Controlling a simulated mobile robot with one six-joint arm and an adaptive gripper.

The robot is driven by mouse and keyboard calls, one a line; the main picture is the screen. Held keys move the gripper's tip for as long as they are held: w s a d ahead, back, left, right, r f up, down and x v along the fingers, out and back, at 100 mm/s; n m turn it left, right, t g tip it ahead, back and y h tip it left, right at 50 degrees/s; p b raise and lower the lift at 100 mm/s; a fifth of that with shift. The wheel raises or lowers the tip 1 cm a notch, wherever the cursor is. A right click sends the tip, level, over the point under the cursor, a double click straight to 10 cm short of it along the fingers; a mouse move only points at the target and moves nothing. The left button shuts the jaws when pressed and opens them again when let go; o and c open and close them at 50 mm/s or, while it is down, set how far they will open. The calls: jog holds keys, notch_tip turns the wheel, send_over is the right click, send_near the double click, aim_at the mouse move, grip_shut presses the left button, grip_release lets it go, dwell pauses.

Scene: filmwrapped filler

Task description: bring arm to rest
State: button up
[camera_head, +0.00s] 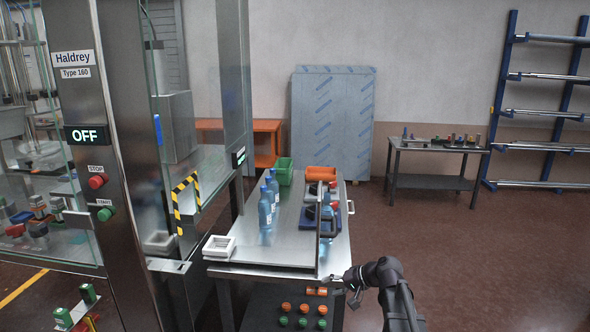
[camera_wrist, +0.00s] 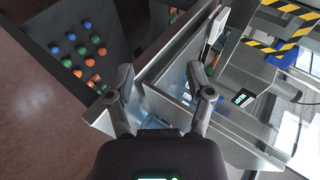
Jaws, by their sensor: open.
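My gripper (camera_head: 354,287) is beside the front right corner of the metal table (camera_head: 285,242) in the head view, with my dark arm behind it at the lower right. In the wrist view my gripper (camera_wrist: 163,82) shows two dark fingers spread apart with nothing held between them. The table's edge and a raised metal wall pass behind the fingers in that view.
Blue bottles (camera_head: 266,210), a white square tray (camera_head: 219,248), a green bin (camera_head: 285,172) and an orange bin (camera_head: 321,174) stand on the table. A glass-sided machine (camera_head: 110,200) is at left. A side table (camera_head: 435,148) stands at back right. Open floor lies at right.

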jog(key=s+d+f+n+g+h+p, duration=0.1)
jog(key=s+d+f+g+h, duration=0.1)
jog(key=s+h, duration=0.3)
jog(key=s+d+f+n+g+h+p, duration=0.1)
jog(key=s+h, duration=0.4)
jog(key=s, duration=0.8)
jog(key=shift+s+d+f+n+g, duration=0.3)
jog(key=shift+d+f+g, duration=0.3)
jog(key=shift+d+f, duration=0.7)
jog(key=shift+r, duration=0.1)
jog(key=shift+c, duration=0.8)
